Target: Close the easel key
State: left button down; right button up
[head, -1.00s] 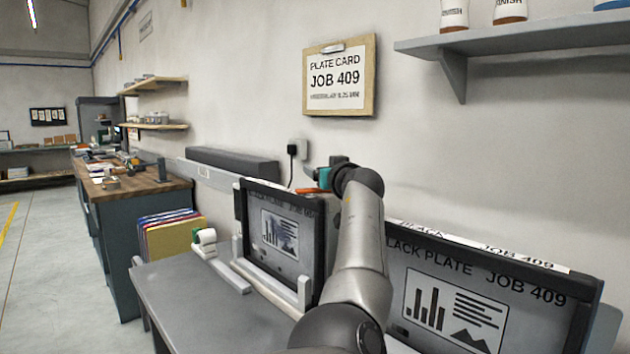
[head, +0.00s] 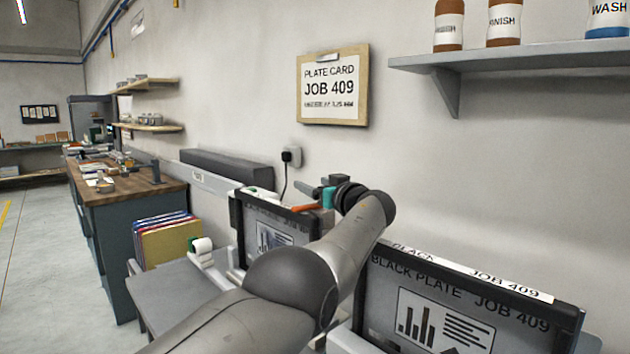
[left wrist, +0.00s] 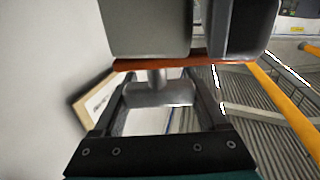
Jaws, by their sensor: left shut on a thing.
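The easel key shows as an orange-red bar (head: 305,208) by the top right corner of the smaller black-framed plate (head: 275,236). My left gripper (head: 322,194) is there, at the end of the arm, shut on the key. In the left wrist view, the orange-red bar of the key (left wrist: 200,65) runs across, with a grey stem and a grey cylinder below it. The dark fingers of my left gripper (left wrist: 160,78) stand on both sides of the stem. My forearm hides part of the smaller plate. My right gripper is out of view.
A larger framed plate marked JOB 409 (head: 465,300) stands at the right. A grey desk (head: 180,295) lies below, with a white tape dispenser (head: 203,255). A plate card (head: 333,85) hangs on the wall. A shelf with bottles (head: 510,55) juts out at upper right.

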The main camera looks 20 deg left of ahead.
pick_arm(q)
jog(key=shift+d+r, duration=0.15)
jog(key=shift+d, duration=0.05)
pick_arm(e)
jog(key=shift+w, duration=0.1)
pick_arm(q)
jog(key=shift+c, duration=1)
grip_release()
jog(key=shift+o, duration=1)
jog(key=shift+a, duration=0.1)
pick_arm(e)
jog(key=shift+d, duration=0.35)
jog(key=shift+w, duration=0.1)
pick_arm(q)
notch_tip(320, 180, up, 20)
jog(key=p, duration=1.7)
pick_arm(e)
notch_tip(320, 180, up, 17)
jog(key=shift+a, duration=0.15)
